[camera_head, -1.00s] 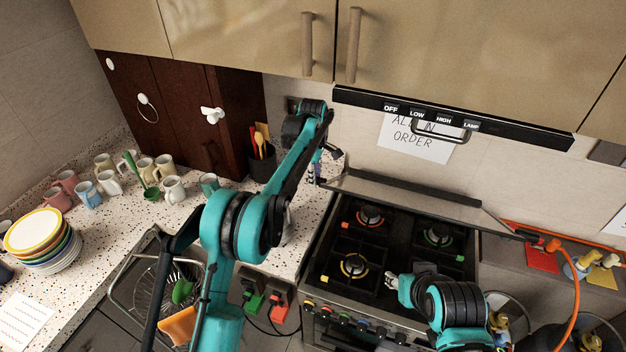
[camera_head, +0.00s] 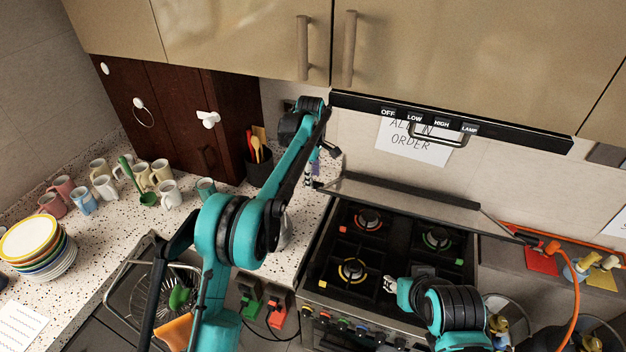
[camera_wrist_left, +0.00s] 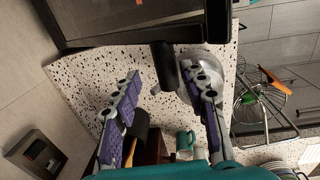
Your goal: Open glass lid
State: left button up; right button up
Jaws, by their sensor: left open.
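The stove (camera_head: 365,290) has several burners in plain view. At its back, a narrow panel (camera_head: 400,196) with a dark top bar stands in front of the wall; it looks like the glass lid seen nearly edge-on, raised. My left gripper (camera_head: 314,170) is above the counter, just left of the panel's left end. In the left wrist view its purple-padded fingers (camera_wrist_left: 165,80) are apart, with a black cylinder (camera_wrist_left: 164,66) and a silvery round object (camera_wrist_left: 190,88) beyond; no grasp shows. My right gripper (camera_head: 391,285) is low over the stove's front; its jaw opening is unclear.
A utensil holder (camera_head: 259,172) stands left of my left gripper. Several mugs (camera_head: 103,187) and stacked plates (camera_head: 40,247) occupy the left counter. The hood (camera_head: 500,131) and cabinets are overhead. An orange hose (camera_head: 576,285) hangs at right.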

pick_arm(q)
jog(key=r, duration=0.4)
jog(key=shift+s+r, duration=0.35)
jog(key=shift+r, duration=0.45)
